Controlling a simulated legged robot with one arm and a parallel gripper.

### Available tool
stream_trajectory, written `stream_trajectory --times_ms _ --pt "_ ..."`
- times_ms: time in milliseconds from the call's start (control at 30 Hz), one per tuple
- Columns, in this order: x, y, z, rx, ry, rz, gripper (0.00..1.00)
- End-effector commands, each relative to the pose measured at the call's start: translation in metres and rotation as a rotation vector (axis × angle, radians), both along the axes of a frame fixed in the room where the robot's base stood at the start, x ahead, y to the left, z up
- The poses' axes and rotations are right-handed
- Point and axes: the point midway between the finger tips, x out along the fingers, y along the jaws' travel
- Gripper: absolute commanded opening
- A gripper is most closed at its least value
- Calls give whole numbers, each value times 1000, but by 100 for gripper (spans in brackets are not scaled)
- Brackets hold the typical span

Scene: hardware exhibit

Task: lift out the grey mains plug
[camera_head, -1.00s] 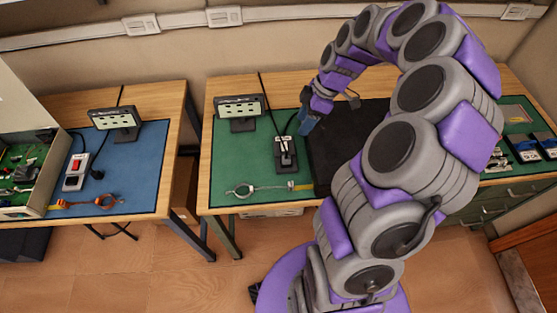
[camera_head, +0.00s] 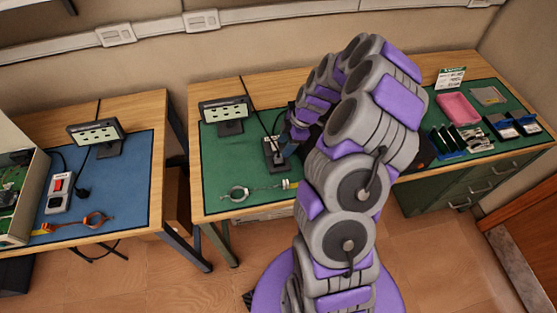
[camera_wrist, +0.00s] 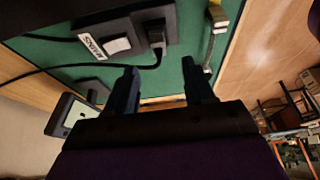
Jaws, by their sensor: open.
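The grey mains plug (camera_wrist: 156,36) looks dark grey in the wrist view. It sits at the end of a dark socket box (camera_wrist: 95,25) with a white switch and a MAINS label, and its cable curves away from it. The box (camera_head: 272,155) lies on the green mat (camera_head: 213,170) in the head view, where the plug is hard to make out. My gripper (camera_wrist: 160,82) is open and empty, its two fingers apart and pointing toward the plug, short of it. In the head view my gripper (camera_head: 289,150) is beside the box, partly hidden by my arm.
A display on a stand (camera_head: 225,112) is behind the box. A wrist strap (camera_head: 240,192) lies in front. A pink tray (camera_head: 458,108) and several small parts are at the right. A separate table at the left holds another switch box (camera_head: 59,190) on a blue mat.

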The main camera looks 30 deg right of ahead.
Motion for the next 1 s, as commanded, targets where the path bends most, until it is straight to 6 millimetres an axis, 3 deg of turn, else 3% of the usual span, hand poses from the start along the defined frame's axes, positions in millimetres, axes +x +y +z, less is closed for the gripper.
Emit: stream_trajectory --times_ms 333,633,900,1000 --pt "3 -6 -24 13 0 -2 53" --pt "6 20 -59 3 1 1 53" --pt "7 19 -61 5 -2 -2 52" --pt "7 16 -62 9 0 -2 43"
